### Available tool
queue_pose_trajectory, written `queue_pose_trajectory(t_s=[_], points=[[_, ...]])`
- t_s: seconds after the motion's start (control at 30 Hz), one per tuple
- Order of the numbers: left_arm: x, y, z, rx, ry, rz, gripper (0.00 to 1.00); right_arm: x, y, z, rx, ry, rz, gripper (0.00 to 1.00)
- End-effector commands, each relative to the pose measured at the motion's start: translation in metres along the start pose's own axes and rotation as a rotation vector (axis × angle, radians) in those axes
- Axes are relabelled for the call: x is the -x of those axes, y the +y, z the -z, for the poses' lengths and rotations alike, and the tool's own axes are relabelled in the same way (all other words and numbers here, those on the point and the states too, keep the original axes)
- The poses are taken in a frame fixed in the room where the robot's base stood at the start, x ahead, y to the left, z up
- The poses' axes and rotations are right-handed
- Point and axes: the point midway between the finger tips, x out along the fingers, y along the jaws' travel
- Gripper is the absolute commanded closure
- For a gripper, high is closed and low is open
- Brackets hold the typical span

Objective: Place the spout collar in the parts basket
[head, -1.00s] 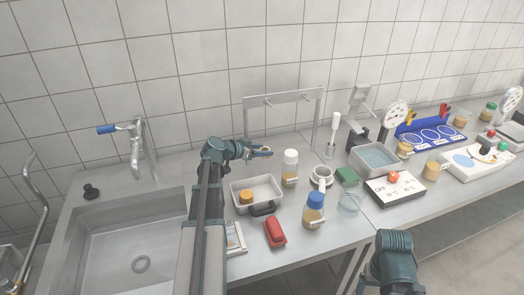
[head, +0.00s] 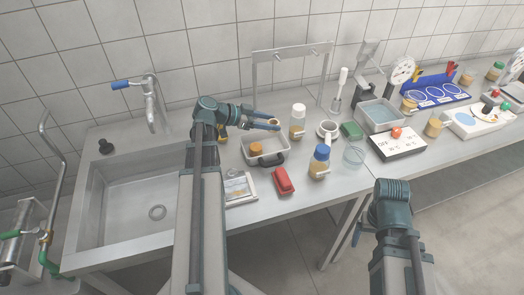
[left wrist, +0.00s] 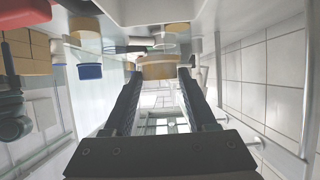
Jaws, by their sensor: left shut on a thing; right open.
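The spout collar appears as a tan ring (left wrist: 160,68) between the fingertips in the left wrist view. It also shows as a small tan ring (head: 273,122) in the head view. My left gripper (head: 276,125) is shut on it, held above the back edge of the parts basket. The basket is a pale grey open tray (head: 281,150) with a dark front handle. An orange-topped round part (head: 256,149) sits inside it at the left. My right gripper (head: 357,235) is low at the right, away from the basket; it is open and mostly hidden by its arm.
A white-capped bottle (head: 297,122) stands right of the basket, close to the left fingertips. A metal rack (head: 292,50) rises behind. The sink (head: 130,205) is at left.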

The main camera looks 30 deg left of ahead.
Motion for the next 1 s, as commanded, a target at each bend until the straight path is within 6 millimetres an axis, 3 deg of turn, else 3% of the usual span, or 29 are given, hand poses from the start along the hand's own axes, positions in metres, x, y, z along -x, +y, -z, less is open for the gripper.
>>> queue_pose_trajectory(t_s=[0.23,0.53,0.83,1.0], points=[[-0.006,0.000,-0.013,0.000,0.000,0.000,0.95,-0.014,-0.001,0.001,0.000,0.000,0.000,0.15],[-0.026,-0.001,-0.054,0.001,0.000,0.001,0.95,-0.059,-0.006,0.004,0.000,0.000,0.000,0.15],[-0.029,-0.001,-0.059,0.001,0.000,0.001,0.95,-0.065,-0.006,0.004,0.000,0.000,0.000,0.15],[-0.036,-0.001,-0.075,0.001,-0.001,0.001,0.95,-0.082,-0.008,0.005,0.000,0.000,0.000,0.15]])
